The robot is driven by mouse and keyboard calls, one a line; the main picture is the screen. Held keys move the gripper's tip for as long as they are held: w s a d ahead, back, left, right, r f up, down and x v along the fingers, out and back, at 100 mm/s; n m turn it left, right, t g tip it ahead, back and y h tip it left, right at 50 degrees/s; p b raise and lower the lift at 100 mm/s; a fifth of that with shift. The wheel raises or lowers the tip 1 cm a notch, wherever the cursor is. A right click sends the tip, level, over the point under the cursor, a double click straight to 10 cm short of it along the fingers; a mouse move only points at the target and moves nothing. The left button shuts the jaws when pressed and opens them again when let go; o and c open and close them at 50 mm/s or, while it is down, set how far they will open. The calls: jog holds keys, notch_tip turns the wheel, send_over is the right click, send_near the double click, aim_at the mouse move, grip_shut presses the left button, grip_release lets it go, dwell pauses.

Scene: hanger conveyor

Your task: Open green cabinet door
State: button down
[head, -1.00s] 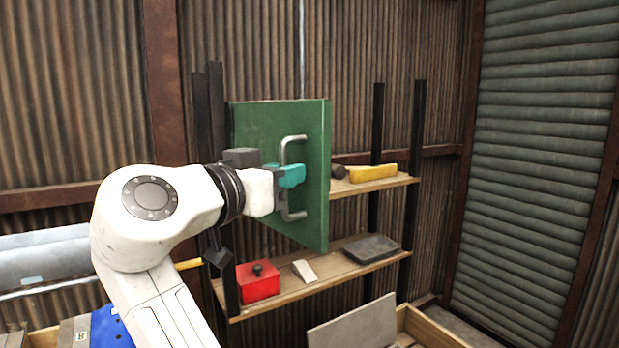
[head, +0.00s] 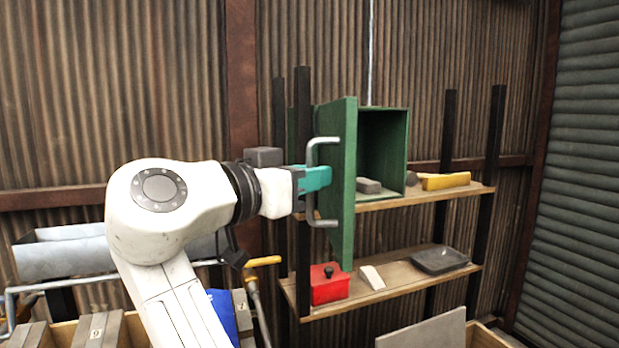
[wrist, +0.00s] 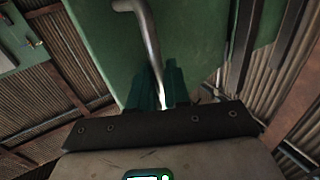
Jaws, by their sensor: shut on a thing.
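The green cabinet (head: 385,143) stands on the upper shelf, and its inside is visible on the right of the door. The green door (head: 346,185) is swung open and seen nearly edge-on. A metal bar handle (head: 312,165) is on its left face. My gripper (head: 318,178), with teal fingers, is shut on the handle at its middle. In the wrist view the handle (wrist: 146,38) runs down between the fingers, in front of the green door (wrist: 195,35). A grey block (head: 368,186) lies inside the cabinet near its front.
A yellow object (head: 445,181) lies on the upper shelf right of the cabinet. The lower shelf holds a red box (head: 329,287), a pale wedge (head: 372,278) and a dark tray (head: 440,260). A grey board (head: 425,333) leans at a wooden crate at front.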

jog(key=shift+w+d, duration=0.1)
jog(key=shift+w, duration=0.1)
jog(key=c, duration=1.3)
grip_release()
jog(key=shift+w+d, duration=0.15)
jog(key=shift+c, duration=0.2)
jog(key=b+v, duration=0.1)
jog(key=v, duration=1)
jog(key=shift+b, duration=0.3)
